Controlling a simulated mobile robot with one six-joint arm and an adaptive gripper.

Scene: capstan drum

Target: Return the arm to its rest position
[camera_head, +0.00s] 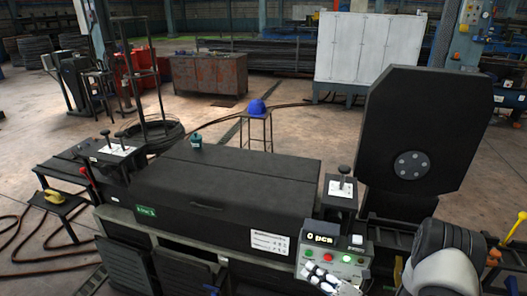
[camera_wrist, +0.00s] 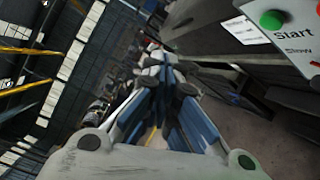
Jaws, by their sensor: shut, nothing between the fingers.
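My gripper (camera_head: 322,276) is at the bottom of the head view, just in front of the control panel (camera_head: 362,262) of the dark machine. Its white and dark fingers are together and hold nothing. Part of my arm shows at the lower right, bent at a dark joint. In the wrist view my gripper (camera_wrist: 158,62) points away from the camera, its blue-padded fingers closed to a narrow tip. The green button (camera_wrist: 271,20) above the word "Start" shows at the upper right there, to the side of the fingers and apart from them.
The machine's long dark cover (camera_head: 225,195) lies left of the panel. A lever box (camera_head: 341,192) stands above the panel. A large dark plate (camera_head: 415,130) rises behind at right. A stool with a blue helmet (camera_head: 257,107) stands beyond, with open floor around it.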

